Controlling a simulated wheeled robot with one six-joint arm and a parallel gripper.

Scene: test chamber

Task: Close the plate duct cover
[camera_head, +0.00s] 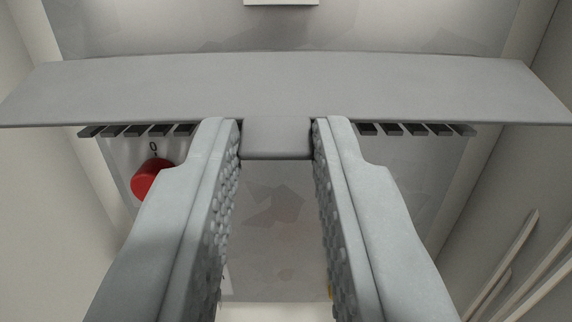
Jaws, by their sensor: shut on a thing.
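The plate duct cover (285,85) is a wide flat grey plate across the upper part of the view. A short grey tab (276,139) projects from the middle of its near edge. My gripper (276,130) reaches in from below, with one finger on each side of the tab. It is shut on the tab at the fingertips. A row of dark slots (138,131) shows just below the cover on the left, and more slots (415,129) show on the right. The middle of the slot row is hidden behind the tab and fingers.
A red round knob (152,180) with a "0" mark above it sits on the grey panel, close to the left finger. Pale rails (505,265) run along the right wall. A bright white rectangle (281,2) is at the top edge. Pale walls flank both sides.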

